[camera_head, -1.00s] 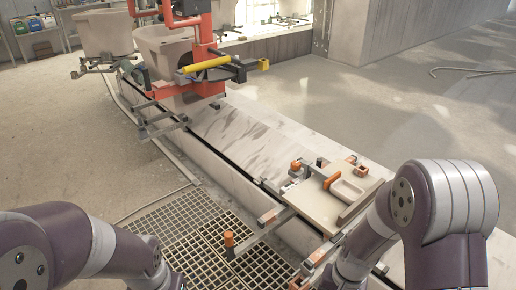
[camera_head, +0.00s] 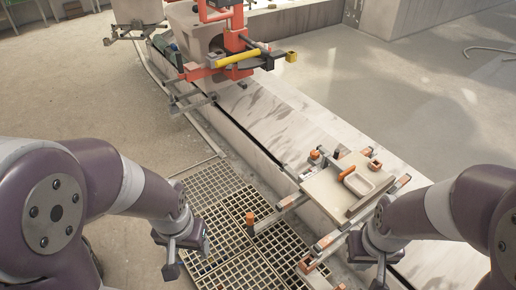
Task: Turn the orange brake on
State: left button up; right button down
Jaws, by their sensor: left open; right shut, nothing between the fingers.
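An upright orange-topped peg (camera_head: 250,220) stands over the floor grating at the end of a grey bar that runs to the carriage. I cannot tell which orange part is the brake. My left gripper (camera_head: 172,268) is open and empty over the grating, left of the orange-topped peg. My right gripper (camera_head: 379,280) is shut and empty, at the carriage's near right side; its fingers are small and partly hidden by my wrist.
The floor grating (camera_head: 215,190) lies in front of the long pale track bed (camera_head: 285,120). A red frame (camera_head: 238,45) with a yellow bar (camera_head: 238,59) and a beige basin stands farther back on the track. Open concrete floor lies beyond the track at the right.

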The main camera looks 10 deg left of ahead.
aim_at(250, 217)
jog(key=i+l+z, duration=0.1)
jog(key=l+z, duration=0.25)
jog(key=i+l+z, duration=0.1)
jog(key=z, duration=0.25)
jog(key=i, duration=0.05)
